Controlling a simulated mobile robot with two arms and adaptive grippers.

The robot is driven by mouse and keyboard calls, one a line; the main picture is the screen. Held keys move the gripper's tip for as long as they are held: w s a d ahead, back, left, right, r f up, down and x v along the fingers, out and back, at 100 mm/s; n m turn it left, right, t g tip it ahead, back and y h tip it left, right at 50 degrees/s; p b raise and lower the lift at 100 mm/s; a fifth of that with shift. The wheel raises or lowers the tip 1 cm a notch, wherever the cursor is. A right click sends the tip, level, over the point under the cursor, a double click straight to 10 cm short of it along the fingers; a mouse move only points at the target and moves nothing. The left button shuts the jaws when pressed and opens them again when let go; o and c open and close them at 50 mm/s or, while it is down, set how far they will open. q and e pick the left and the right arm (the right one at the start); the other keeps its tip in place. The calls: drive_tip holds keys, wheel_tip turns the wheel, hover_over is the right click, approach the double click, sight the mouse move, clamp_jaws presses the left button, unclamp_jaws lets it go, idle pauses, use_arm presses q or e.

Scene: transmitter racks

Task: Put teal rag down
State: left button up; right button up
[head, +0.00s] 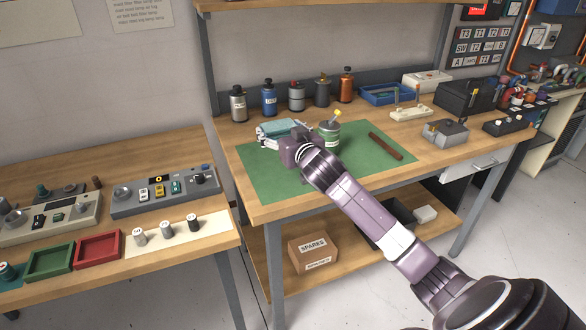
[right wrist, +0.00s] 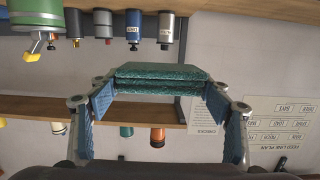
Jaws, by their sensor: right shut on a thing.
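The teal rag (head: 281,127) is a folded, layered pad over the back left part of the green mat (head: 270,182). My right gripper (head: 274,138) reaches in from the lower right and is shut on it. In the right wrist view, which is upside down, the rag (right wrist: 160,79) spans the space between the two blue-padded fingers (right wrist: 161,92). It looks held clear of the bench, but the gap beneath it is hidden. My left gripper is not in view.
A green pot (head: 329,132) with a yellow-tipped tool stands just right of the gripper. A brown bar (head: 386,146) lies on the mat's right side. Several bottles (head: 297,96) line the bench's back. The mat's front left is clear.

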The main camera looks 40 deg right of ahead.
hover_over(281, 179)
wheel_tip(281, 179, down, 10)
drive_tip(key=shift+f, duration=2.55)
drive_tip(key=shift+b, duration=0.3)
drive_tip(key=o, duration=1)
drive_tip(key=v, duration=1.2)
drive_tip(key=shift+b, duration=0.35)
